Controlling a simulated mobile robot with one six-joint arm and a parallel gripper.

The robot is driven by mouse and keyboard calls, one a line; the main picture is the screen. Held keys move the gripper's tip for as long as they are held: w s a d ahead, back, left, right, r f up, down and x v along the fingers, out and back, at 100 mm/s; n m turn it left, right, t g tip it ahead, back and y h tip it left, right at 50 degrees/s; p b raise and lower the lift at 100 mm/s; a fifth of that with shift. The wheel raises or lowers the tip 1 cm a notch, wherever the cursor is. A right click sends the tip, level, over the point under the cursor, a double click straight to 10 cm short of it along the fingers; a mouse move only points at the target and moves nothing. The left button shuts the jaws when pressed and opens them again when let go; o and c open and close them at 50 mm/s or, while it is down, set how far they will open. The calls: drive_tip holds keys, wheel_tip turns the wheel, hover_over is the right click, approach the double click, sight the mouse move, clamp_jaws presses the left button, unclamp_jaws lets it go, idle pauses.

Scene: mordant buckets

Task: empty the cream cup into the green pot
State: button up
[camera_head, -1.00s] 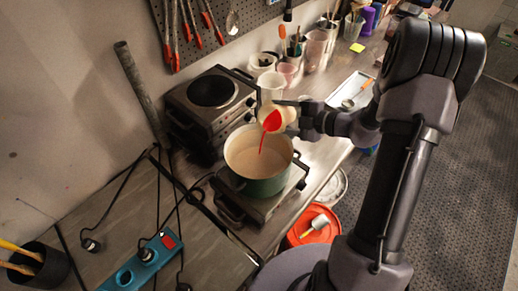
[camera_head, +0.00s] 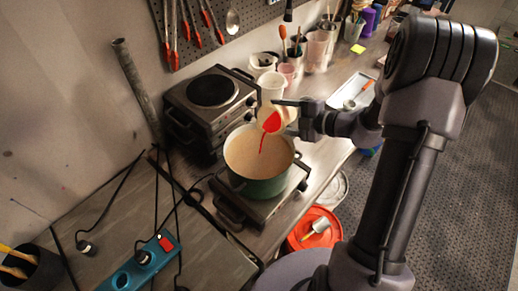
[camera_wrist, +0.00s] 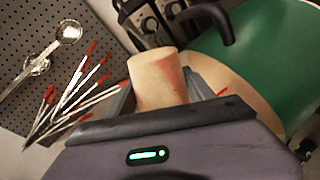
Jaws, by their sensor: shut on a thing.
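The cream cup (camera_head: 268,119) is tilted over the green pot, and red liquid runs from it in a thin stream. My gripper (camera_head: 288,108) is shut on the cup. In the wrist view the cup (camera_wrist: 157,80) stands between my fingers, with a red stain on its side. The green pot (camera_head: 262,188) sits on a hot plate below the cup, with a pale inside. The pot (camera_wrist: 262,50) also shows at the right of the wrist view. The inside of the cup shows red; how much is left in it I cannot tell.
A second hot plate (camera_head: 208,103) stands behind the pot to the left. Cups and brush holders line the bench at the back right. A red bucket (camera_head: 304,243) is on the floor below the bench edge. A blue power strip (camera_head: 142,264) lies at the front left.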

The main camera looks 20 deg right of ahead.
drive_tip(key=shift+f+n+b, duration=0.2)
drive_tip(key=shift+n+b, duration=0.1)
drive_tip(key=shift+b, duration=0.95)
drive_tip(key=shift+s+a+f+n+h+b, duration=0.15)
drive_tip(key=shift+s+a+n+h+b, duration=0.2)
drive_tip(key=shift+b, duration=0.8)
drive_tip(key=shift+s+a+f+n+h+b, duration=0.15)
drive_tip(key=shift+a+b, duration=0.3)
drive_tip(key=shift+b, duration=0.7)
drive_tip(key=shift+s+a+r+n+t, duration=0.15)
drive_tip(key=shift+r+n+t, duration=0.25)
drive_tip(key=shift+n+t, duration=0.1)
